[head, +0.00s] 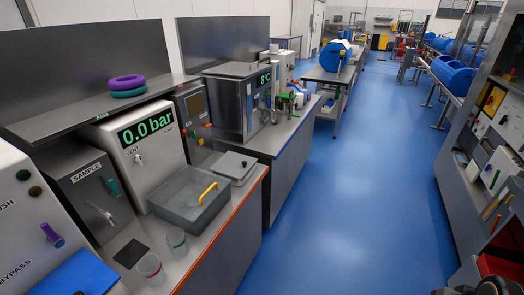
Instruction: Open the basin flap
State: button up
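The grey basin (200,226) stands on the left bench, in front of the white unit (150,150) that reads "0.0 bar". Its flat grey flap (180,203) appears to lie down over the top. A yellow bar handle (208,192) sits near the flap's right side. The inside of the basin cannot be seen. My gripper is not clearly seen in this view, and nothing is seen touching the handle.
Two clear cups (150,266) stand near the bench's front edge, left of the basin. A flat light-grey device (231,167) sits just behind it. A SAMPLE unit (88,185) with a lever is at left. The blue floor aisle (345,200) is clear.

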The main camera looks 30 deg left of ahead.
aim_at(235, 165)
jog(key=u, duration=0.3)
jog(key=i, duration=0.85)
jog(key=u, duration=1.4)
jog(key=i, duration=0.7)
jog(key=u, duration=0.75)
